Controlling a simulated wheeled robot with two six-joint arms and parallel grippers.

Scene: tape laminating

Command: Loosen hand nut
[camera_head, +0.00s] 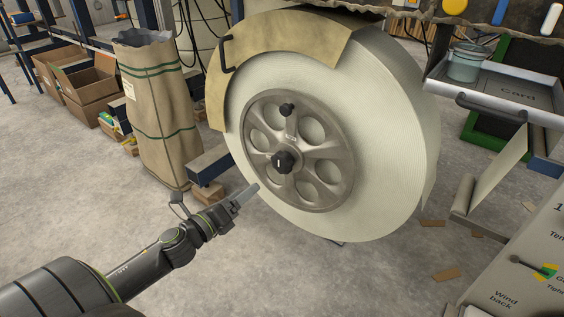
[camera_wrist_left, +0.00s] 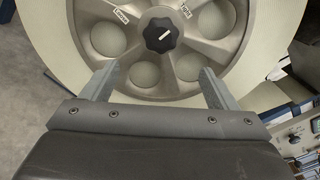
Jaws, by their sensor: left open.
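The hand nut (camera_head: 283,161) is a black lobed knob with a white mark, at the hub of the grey metal wheel plate (camera_head: 327,163). The plate sits on the face of a large pale tape roll (camera_head: 385,130). In the left wrist view the hand nut (camera_wrist_left: 161,35) is ahead of the fingers, between them and apart from them. My left gripper (camera_head: 246,194) is open and empty, below and left of the nut in the head view. Its two fingers also show in the left wrist view (camera_wrist_left: 158,82). My right gripper is not in view.
A smaller black knob (camera_head: 287,109) is above the nut on the plate. A tan cover with a black handle (camera_head: 226,54) wraps the roll's upper left. A metal tray (camera_head: 500,88) and control panel (camera_head: 525,265) stand at right. A sack (camera_head: 158,110) stands at left.

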